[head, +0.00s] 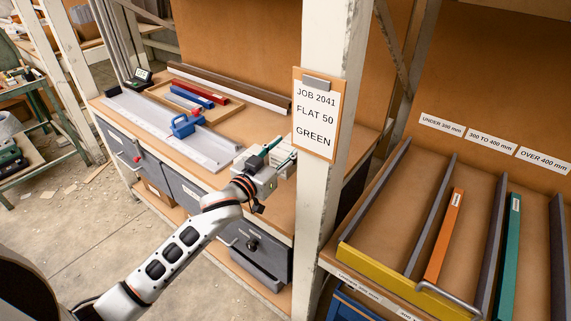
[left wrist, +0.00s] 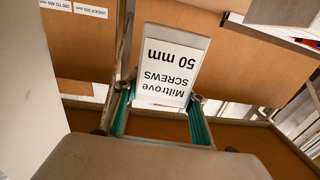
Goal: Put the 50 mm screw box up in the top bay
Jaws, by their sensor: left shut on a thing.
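The 50 mm screw box (left wrist: 172,65) fills the upper middle of the left wrist view. It is pale grey with a white label reading "Miltrove SCREWS 50 mm", upside down in the picture. My left gripper (left wrist: 160,104) is shut on it, with a teal finger at each side. In the head view the left gripper (head: 272,155) is above the right end of the workbench, left of the white post. The box is hard to tell from the gripper there. I cannot make out the top bay. My right gripper is not in view.
The white post (head: 334,190) carries a clipboard (head: 316,113) reading "JOB 2041 FLAT 50 GREEN". A divided rack (head: 398,215) at right holds an orange bar (head: 445,235) and a green bar (head: 511,250). A tray (head: 233,104) with red and blue pieces lies on the bench.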

